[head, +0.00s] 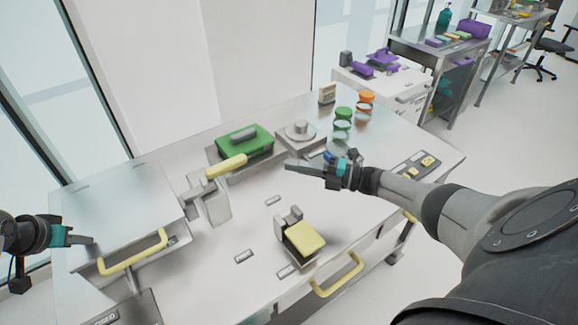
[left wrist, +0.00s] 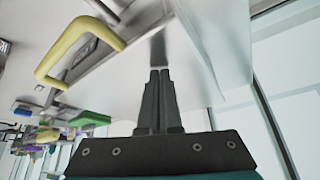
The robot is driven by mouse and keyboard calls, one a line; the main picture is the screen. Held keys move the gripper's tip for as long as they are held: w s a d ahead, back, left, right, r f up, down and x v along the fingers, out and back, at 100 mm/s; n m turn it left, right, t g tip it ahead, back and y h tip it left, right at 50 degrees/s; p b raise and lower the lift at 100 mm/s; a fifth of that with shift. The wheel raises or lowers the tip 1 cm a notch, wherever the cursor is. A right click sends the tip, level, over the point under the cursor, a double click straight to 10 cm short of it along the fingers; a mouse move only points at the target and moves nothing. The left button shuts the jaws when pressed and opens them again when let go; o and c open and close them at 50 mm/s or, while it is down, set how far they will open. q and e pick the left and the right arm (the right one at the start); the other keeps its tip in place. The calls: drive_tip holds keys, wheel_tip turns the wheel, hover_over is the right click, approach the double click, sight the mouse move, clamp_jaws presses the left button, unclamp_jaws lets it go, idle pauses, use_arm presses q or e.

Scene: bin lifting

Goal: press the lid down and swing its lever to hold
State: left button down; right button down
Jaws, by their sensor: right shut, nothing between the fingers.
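A large metal box with a flat silver lid (head: 122,198) stands at the left of the bench. A yellow handle (head: 133,252) is on its front; it shows at the upper left of the left wrist view (left wrist: 62,50). Beside the box's right side, a lever with a yellow grip (head: 226,166) sticks out from a metal post (head: 212,203), pointing up and right. My left gripper (head: 88,240) is at the box's left front corner, its fingers together and empty (left wrist: 160,72); contact cannot be told. My right gripper (head: 290,165) is shut and empty, right of the lever.
A green-lidded container (head: 258,143) and a round-topped metal device (head: 299,132) stand behind the lever. A small yellow-topped fixture (head: 305,238) is at the front middle. Green (head: 343,113) and orange-lidded jars (head: 366,98) stand at the back.

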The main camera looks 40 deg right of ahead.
use_arm(q)
drive_tip(key=shift+s+r+p, duration=0.15)
drive_tip(key=shift+r+p, duration=0.05)
drive_tip(key=shift+p, duration=0.35)
wheel_tip(320, 180, up, 6)
drive_tip(key=p, duration=0.6)
drive_tip(key=shift+r, duration=0.25)
drive_tip(key=shift+f, duration=0.1)
drive_tip(key=v, duration=1.5)
